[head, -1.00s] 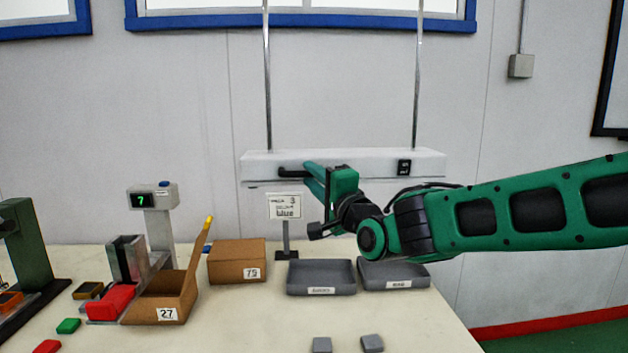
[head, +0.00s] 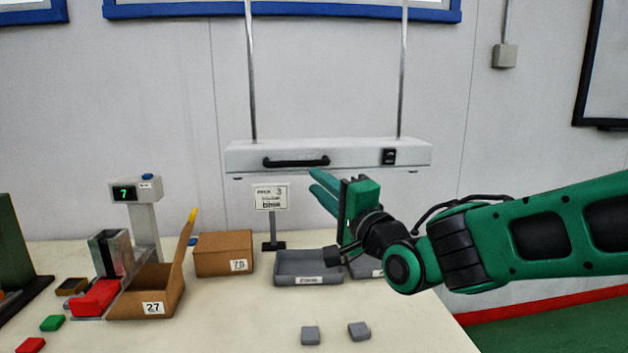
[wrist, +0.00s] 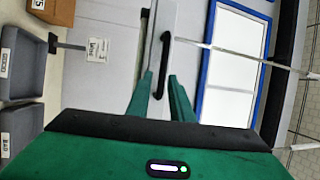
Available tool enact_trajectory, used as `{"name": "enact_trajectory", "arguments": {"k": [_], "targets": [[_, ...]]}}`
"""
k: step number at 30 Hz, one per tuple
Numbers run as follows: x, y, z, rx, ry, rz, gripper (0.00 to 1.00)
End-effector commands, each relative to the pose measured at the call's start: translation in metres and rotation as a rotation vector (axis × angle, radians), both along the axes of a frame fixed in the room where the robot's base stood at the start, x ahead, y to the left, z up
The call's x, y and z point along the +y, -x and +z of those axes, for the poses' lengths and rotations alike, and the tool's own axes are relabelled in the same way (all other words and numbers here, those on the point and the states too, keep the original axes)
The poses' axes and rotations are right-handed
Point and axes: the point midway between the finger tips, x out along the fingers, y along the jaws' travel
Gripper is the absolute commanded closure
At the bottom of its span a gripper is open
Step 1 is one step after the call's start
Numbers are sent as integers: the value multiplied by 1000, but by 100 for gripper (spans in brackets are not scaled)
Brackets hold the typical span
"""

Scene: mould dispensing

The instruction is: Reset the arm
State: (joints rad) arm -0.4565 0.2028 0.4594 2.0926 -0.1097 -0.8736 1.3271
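My gripper (head: 316,181) is green and held in the air over the right part of the table, in front of the white hanging bar (head: 350,155). My arm reaches in from the right of the head view, above the grey trays.
Two grey trays, left (head: 308,281) and right (head: 365,274), sit under my arm, which partly hides the right one. Two grey blocks (head: 310,335) (head: 359,331) lie in front. Cardboard boxes (head: 222,262) (head: 140,310), a dispenser with red blocks (head: 97,297) and a sign (head: 271,197) stand left.

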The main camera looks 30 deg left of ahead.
Motion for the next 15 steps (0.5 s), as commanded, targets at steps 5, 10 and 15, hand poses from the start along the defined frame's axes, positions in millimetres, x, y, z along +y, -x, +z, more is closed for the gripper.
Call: {"name": "enact_trajectory", "arguments": {"k": [5, 10, 15], "targets": [[-8, 6, -2, 0, -1, 0, 80], [-9, 6, -2, 0, -1, 0, 80], [-8, 6, -2, 0, -1, 0, 80]]}}
